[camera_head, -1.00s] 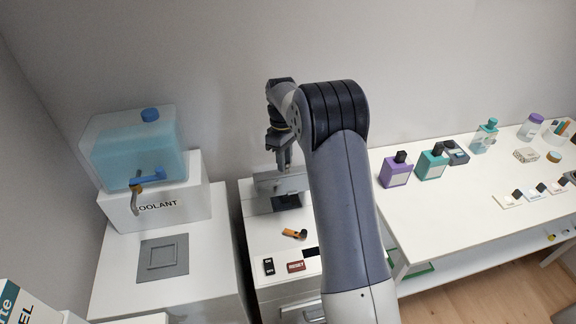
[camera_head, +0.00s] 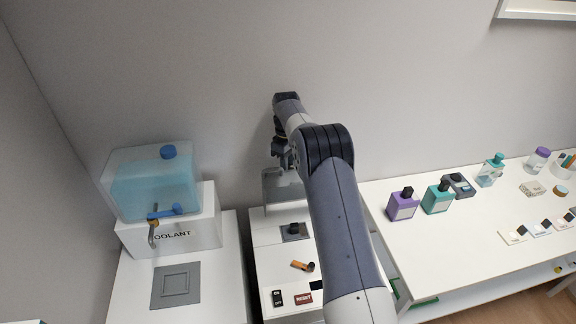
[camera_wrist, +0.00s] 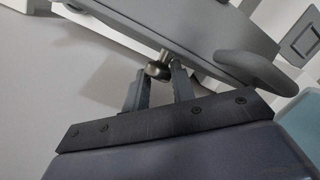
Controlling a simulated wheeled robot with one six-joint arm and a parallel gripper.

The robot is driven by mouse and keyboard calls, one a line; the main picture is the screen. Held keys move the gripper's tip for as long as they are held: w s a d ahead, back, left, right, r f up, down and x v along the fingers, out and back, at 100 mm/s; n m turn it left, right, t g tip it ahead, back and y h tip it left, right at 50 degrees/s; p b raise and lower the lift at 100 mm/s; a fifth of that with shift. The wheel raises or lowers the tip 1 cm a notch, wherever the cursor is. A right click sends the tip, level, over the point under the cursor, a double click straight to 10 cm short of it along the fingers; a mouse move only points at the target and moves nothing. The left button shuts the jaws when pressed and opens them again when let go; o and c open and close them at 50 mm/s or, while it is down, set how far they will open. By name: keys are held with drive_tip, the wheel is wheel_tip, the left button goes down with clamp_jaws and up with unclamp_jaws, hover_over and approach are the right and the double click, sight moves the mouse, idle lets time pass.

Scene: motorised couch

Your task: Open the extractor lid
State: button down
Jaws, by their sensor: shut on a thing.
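The extractor lid (camera_head: 280,187) is a grey panel on the white cabinet (camera_head: 264,236) in the middle of the head view. It stands raised and steeply tilted at the back, partly hidden by my arm. Below it a grey recess with a dark round piece (camera_head: 293,230) shows uncovered. My gripper (camera_head: 283,162) is at the lid's upper edge. In the wrist view my gripper (camera_wrist: 160,80) is shut on a small metal knob (camera_wrist: 158,70) beside the grey lid slab (camera_wrist: 205,35).
An orange-and-black piece (camera_head: 302,266), an ON/OFF switch (camera_head: 277,298) and a red RESET button (camera_head: 304,299) lie in front of the recess. A blue coolant tank (camera_head: 155,187) stands left. A white table (camera_head: 445,240) with bottles is right. The wall is close behind.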

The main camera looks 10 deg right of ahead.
drive_tip(key=shift+s+d+f, duration=0.1)
drive_tip(key=shift+d+f, duration=0.25)
drive_tip(key=shift+f, duration=0.2)
drive_tip(key=c, duration=1.1)
unclamp_jaws()
drive_tip(key=shift+d, duration=0.15)
drive_tip(key=shift+r, duration=0.15)
wheel_tip(320, 180, up, 10)
drive_tip(key=shift+r+b, duration=0.2)
drive_tip(key=shift+b, duration=0.65)
